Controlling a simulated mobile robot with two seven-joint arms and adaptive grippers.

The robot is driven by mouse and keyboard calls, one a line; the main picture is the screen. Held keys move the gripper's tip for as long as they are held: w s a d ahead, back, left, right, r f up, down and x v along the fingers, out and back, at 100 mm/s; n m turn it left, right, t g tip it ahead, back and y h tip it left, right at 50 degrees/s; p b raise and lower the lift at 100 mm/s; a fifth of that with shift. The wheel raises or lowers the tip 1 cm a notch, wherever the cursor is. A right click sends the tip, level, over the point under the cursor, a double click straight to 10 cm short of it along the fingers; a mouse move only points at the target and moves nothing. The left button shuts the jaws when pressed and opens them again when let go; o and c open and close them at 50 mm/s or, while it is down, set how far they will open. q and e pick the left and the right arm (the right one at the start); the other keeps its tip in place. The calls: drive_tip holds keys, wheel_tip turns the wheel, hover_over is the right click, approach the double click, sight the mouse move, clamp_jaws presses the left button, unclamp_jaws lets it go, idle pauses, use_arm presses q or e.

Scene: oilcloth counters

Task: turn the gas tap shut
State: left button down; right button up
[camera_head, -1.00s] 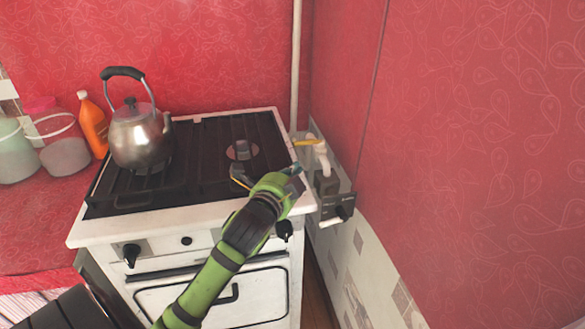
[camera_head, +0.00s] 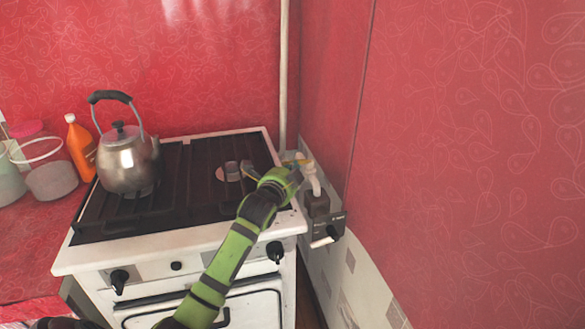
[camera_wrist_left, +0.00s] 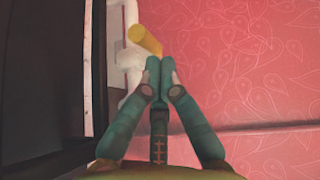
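The gas tap has a yellow handle (camera_head: 305,163) on a white pipe (camera_head: 314,184), in the gap between the stove and the right wall. In the left wrist view the yellow handle (camera_wrist_left: 145,40) shows as a stub just ahead of the fingertips, slanting up and left. My left gripper (camera_head: 297,172) reaches over the stove's right edge beside the tap. In the left wrist view its teal fingers (camera_wrist_left: 160,64) are together at the tips with nothing between them. The tips are close to the handle's near end; I cannot tell if they touch.
A steel kettle (camera_head: 127,160) stands on the stove (camera_head: 205,228). An orange bottle (camera_head: 80,148) and containers (camera_head: 52,180) are on the left counter. A grey box with a black knob (camera_head: 325,232) sits below the tap. The red wall (camera_head: 450,150) is close on the right.

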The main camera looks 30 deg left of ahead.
use_arm(q)
drive_tip(key=shift+w+a, duration=0.1)
drive_tip(key=shift+w+a+r+p, duration=0.1)
drive_tip(key=shift+a+r+p, duration=0.05)
drive_tip(key=shift+a+p, duration=0.25)
drive_tip(key=shift+w+a+r+p, duration=0.1)
drive_tip(key=shift+a+p, duration=0.2)
drive_tip(key=shift+a, duration=0.1)
drive_tip(key=shift+a+f, duration=0.1)
drive_tip(key=shift+a, duration=0.1)
drive_tip(key=shift+a+f, duration=0.1)
drive_tip(key=shift+f, duration=0.05)
drive_tip(key=shift+s+f, duration=0.15)
drive_tip(key=shift+s, duration=0.35)
drive_tip(key=shift+d+r+v, duration=0.1)
drive_tip(key=shift+r+v, duration=0.05)
drive_tip(key=shift+v, duration=1.05)
drive_tip(key=shift+d+r+v, duration=0.1)
drive_tip(key=shift+v, duration=1.05)
drive_tip(key=shift+d+r+v, duration=0.1)
drive_tip(key=shift+r+v, duration=0.05)
drive_tip(key=shift+v, duration=1.05)
drive_tip(key=shift+w, duration=0.15)
